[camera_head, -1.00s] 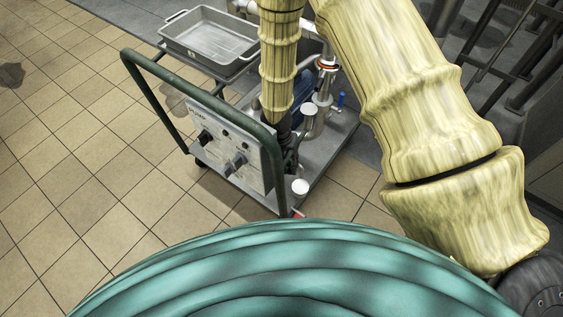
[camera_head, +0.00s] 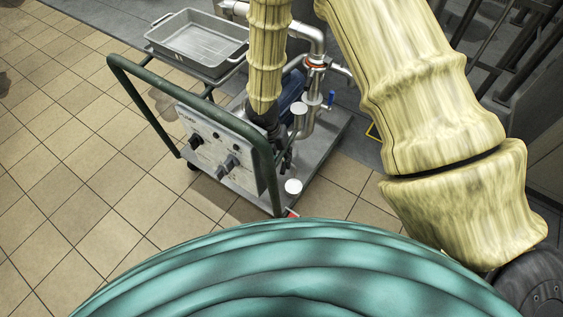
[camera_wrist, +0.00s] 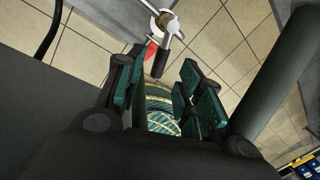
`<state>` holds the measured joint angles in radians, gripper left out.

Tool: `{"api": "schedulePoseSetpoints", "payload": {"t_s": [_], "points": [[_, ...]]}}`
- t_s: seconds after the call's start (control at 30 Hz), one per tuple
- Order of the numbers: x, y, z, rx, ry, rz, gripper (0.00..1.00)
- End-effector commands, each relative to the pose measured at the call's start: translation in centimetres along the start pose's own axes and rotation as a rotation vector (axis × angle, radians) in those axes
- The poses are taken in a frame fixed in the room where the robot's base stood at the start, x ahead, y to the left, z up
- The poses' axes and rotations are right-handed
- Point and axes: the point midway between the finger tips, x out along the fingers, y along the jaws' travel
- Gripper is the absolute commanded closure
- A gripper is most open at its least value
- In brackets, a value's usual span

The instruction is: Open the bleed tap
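The bleed tap (camera_wrist: 168,22) shows at the top of the wrist view as a small metal fitting with a brass part and a lever ending in a dark handle (camera_wrist: 160,62). A white round cup (camera_wrist: 155,5) is seen behind the fitting. My gripper (camera_wrist: 161,66) is open, its green-padded fingers apart on either side of the dark handle's end. I cannot tell whether either finger touches it. In the head view my gripper (camera_head: 283,158) is a dark shape behind the pump cart's frame, mostly hidden by my arm. The tap is hard to make out there.
The pump cart has a green tube frame (camera_head: 262,150), a control panel (camera_head: 217,148) with knobs, and a grey tray (camera_head: 198,42) on top. A blue-handled valve (camera_head: 331,98) stands on the pipework. A white round cup (camera_head: 293,187) sits at its near corner. Tiled floor lies left.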

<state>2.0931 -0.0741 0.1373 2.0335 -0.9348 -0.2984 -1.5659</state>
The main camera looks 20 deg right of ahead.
Motion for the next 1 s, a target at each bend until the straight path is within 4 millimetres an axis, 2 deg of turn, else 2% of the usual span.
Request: {"api": "schedulePoseSetpoints", "payload": {"t_s": [0.3, 0.5, 0.7, 0.93, 0.97, 1.0], "points": [[-5.2, 0.0, 0.1, 0.0, -0.001, 0.003, 0.63], [-7.3, 0.1, 0.0, 0.0, 0.0, 0.003, 0.63], [-8.2, 0.0, 0.0, -0.001, 0.0, 0.001, 0.63], [-8.2, 0.0, 0.0, -0.001, 0.0, 0.001, 0.63], [-8.2, 0.0, 0.0, -0.001, 0.0, 0.001, 0.65], [-8.2, 0.0, 0.0, -0.001, 0.0, 0.001, 0.72]]}}
